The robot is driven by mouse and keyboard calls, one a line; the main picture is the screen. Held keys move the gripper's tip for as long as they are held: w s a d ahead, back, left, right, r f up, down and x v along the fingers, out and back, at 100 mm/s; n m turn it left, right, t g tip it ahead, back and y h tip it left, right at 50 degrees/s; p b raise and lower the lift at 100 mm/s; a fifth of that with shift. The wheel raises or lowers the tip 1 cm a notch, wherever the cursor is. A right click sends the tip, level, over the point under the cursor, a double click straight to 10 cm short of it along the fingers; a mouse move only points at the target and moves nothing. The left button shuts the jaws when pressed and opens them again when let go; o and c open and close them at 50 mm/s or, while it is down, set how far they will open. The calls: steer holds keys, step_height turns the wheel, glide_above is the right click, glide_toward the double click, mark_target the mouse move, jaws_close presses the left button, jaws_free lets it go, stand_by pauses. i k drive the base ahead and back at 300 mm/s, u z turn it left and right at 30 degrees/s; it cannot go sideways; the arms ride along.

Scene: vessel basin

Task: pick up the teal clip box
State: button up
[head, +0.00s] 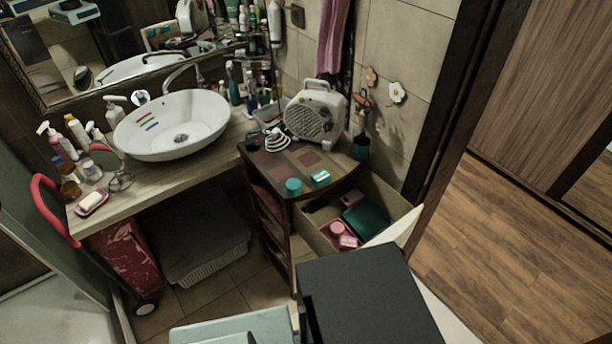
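A small teal box (320,178) with a pale patch on its top lies near the front edge of the dark wooden cabinet top (280,170). It looks like the clip box. A round teal container (293,186) stands just left of it, apart from it. A larger dark teal item (366,218) lies in the open drawer (318,232) below. I cannot make out my gripper in the head view.
A cream fan heater (316,113) and a coiled white cord (277,139) are behind the boxes. The drawer also holds pink items (343,236). A white basin (172,125) sits on the counter at left. A black block (368,297) fills the lower foreground. Wooden floor (510,250) is clear at right.

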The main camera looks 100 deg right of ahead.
mark_target(320, 178)
steer(key=z, duration=0.05)
steer(key=k, duration=1.15)
steer(key=z, duration=0.05)
